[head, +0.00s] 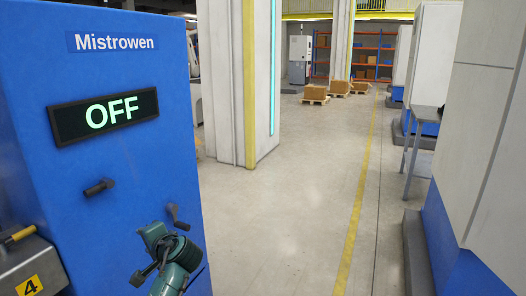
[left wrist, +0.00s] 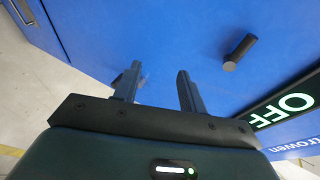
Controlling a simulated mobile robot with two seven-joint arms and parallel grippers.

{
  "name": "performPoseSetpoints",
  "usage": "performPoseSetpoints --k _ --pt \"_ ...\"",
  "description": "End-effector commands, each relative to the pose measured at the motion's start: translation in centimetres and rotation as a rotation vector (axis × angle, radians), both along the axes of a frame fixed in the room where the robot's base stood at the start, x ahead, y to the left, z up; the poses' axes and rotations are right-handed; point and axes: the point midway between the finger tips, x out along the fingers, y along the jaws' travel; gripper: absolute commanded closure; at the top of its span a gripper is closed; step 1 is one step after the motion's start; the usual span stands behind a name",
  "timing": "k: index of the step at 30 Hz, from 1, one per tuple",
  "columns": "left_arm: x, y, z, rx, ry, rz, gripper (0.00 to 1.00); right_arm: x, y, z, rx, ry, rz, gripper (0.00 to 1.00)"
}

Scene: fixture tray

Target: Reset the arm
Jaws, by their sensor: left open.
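My left gripper (left wrist: 158,70) is open and empty, its two fingers pointing at the blue face of the machine. In the head view the left gripper (head: 163,254) is low, in front of the lower right part of the blue cabinet (head: 120,150). A dark handle (head: 175,217) on the cabinet sits just above it; in the left wrist view a dark part shows partly hidden behind the left finger. Another black handle (head: 98,187) is further left, and it shows in the left wrist view (left wrist: 240,52), apart from the fingers. My right gripper is not in view.
The cabinet carries a "Mistrowen" label (head: 117,42) and a lit display reading OFF (head: 107,113). A grey unit marked 4 (head: 28,272) stands at the lower left. The floor aisle to the right is clear. A metal table (head: 424,115) and large machines line its right side.

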Motion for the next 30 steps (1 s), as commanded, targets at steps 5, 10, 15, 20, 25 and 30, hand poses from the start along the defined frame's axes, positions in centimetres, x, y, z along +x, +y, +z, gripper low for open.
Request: performPoseSetpoints --k 5,10,15,20,25,30 --pt "-6.1 -4.1 -11.4 -0.277 -0.010 -0.202 0.59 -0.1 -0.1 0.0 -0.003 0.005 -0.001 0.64" --pt "-14.1 -8.9 -17.9 -0.596 -0.047 -0.322 0.59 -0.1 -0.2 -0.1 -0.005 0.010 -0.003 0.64" --pt "-23.0 -13.2 -20.3 -0.937 -0.106 -0.359 0.59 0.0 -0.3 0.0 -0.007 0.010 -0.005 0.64" --pt "-29.0 -15.7 -19.6 -1.187 -0.166 -0.334 0.59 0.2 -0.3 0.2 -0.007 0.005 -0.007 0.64" --pt "-31.7 -16.7 -18.6 -1.309 -0.205 -0.305 0.59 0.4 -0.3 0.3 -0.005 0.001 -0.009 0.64" --pt "-32.0 -16.8 -18.5 -1.328 -0.212 -0.300 0.59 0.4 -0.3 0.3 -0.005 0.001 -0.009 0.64"
